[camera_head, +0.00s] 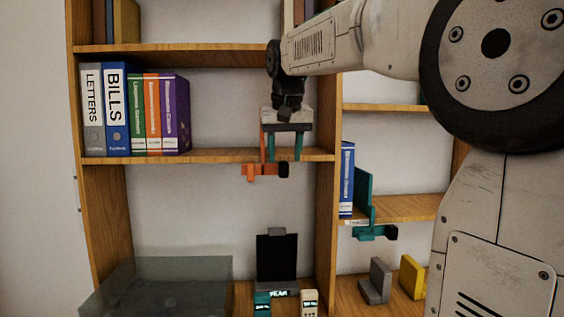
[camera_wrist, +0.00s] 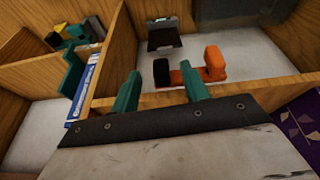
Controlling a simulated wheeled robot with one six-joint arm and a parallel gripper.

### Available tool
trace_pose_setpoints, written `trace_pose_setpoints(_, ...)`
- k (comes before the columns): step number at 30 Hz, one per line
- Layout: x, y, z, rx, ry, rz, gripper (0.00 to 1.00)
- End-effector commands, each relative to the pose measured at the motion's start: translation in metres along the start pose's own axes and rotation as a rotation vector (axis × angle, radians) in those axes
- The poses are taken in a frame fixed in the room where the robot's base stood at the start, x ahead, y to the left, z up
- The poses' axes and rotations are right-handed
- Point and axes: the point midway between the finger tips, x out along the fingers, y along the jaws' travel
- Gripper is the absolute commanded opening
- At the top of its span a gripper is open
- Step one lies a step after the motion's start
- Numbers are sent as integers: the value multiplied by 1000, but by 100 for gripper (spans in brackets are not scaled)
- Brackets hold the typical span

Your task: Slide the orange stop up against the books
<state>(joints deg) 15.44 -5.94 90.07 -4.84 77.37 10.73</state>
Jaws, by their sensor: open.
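The orange stop (camera_head: 250,170) is clamped on the middle left shelf's front edge. Its thin upright shows above the board, and its black knob (camera_head: 283,170) is below on the right. A row of books and binders (camera_head: 140,115) stands to its left, ending in a purple book (camera_head: 176,115), with a clear gap between. My gripper (camera_head: 285,150) is open at the shelf's right end, its teal fingers pointing down. The left finger is close beside the stop's upright; contact cannot be told. In the wrist view, the stop (camera_wrist: 212,66) lies beyond the fingers (camera_wrist: 158,88), upright hidden.
A wooden divider (camera_head: 325,130) stands close to the right of my gripper. Beyond it, a teal stop (camera_head: 364,195) stands beside a blue book (camera_head: 347,180). Grey (camera_head: 375,282) and yellow (camera_head: 412,277) bookends sit lower right. The shelf between the purple book and the stop is bare.

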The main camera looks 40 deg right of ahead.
Motion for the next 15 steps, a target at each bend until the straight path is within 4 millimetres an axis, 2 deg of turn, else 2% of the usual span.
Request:
trace_pose_setpoints(1, -12, 1, -12, 17, 24, 1, 45)
trace_pose_setpoints(5, -37, 2, -23, 51, 67, 0, 45)
trace_pose_setpoints(10, -23, 3, -21, 74, 56, 3, 45)
trace_pose_setpoints(15, 5, 3, -22, 74, 56, 3, 45)
